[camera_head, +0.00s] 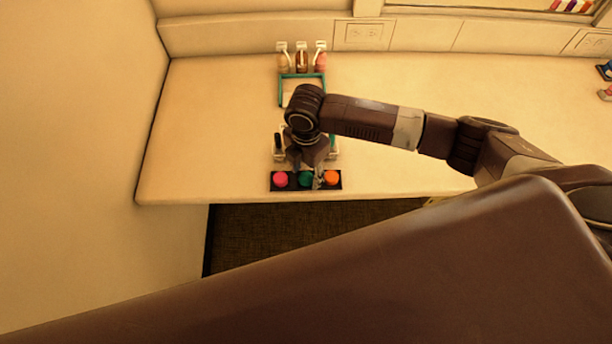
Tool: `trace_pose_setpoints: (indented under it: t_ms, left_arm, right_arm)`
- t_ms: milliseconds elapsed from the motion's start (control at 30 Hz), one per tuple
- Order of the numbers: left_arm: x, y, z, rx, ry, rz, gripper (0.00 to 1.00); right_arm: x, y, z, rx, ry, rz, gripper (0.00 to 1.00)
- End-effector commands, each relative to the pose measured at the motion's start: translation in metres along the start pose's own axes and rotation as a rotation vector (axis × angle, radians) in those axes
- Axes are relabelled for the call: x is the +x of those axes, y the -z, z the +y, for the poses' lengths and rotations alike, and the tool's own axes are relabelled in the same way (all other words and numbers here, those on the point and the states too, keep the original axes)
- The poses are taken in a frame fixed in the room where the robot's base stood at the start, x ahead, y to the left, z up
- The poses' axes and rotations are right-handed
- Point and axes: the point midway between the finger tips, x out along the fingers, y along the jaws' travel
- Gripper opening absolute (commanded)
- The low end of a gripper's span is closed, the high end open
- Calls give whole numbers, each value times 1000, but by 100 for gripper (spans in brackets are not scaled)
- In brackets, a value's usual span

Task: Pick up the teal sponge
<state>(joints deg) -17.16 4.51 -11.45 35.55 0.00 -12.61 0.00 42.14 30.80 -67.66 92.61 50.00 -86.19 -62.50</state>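The teal sponge (305,181) is the small round piece in the middle of a dark tray (292,187) at the counter's front edge. My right gripper (308,178) points down over it from behind. Its fingers look apart, one on each side of the sponge; whether they touch it I cannot tell. The gripper's body hides the sponge's far side. My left gripper is not in view.
A pink round piece (280,179) and an orange one (331,177) flank the teal sponge closely. The counter (210,130) is clear at left.

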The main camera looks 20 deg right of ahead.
Motion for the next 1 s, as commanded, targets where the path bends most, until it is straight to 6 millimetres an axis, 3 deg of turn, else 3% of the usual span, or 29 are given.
trace_pose_setpoints:
  t_ms: [33, 233, 733, 867, 1000]
  left_arm:
    - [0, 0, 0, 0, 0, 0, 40]
    - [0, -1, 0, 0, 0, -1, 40]
    - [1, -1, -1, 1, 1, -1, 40]
    - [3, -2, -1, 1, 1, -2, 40]
    - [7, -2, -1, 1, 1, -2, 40]
  right_arm:
    - [0, 0, 0, 0, 0, 0, 38]
    - [0, 0, 0, 0, 0, 0, 16]
    - [-7, 0, 1, 0, -2, 0, 15]
    - [-22, 0, 2, -1, -4, 1, 15]
    - [-50, -1, 2, -1, -7, 0, 15]
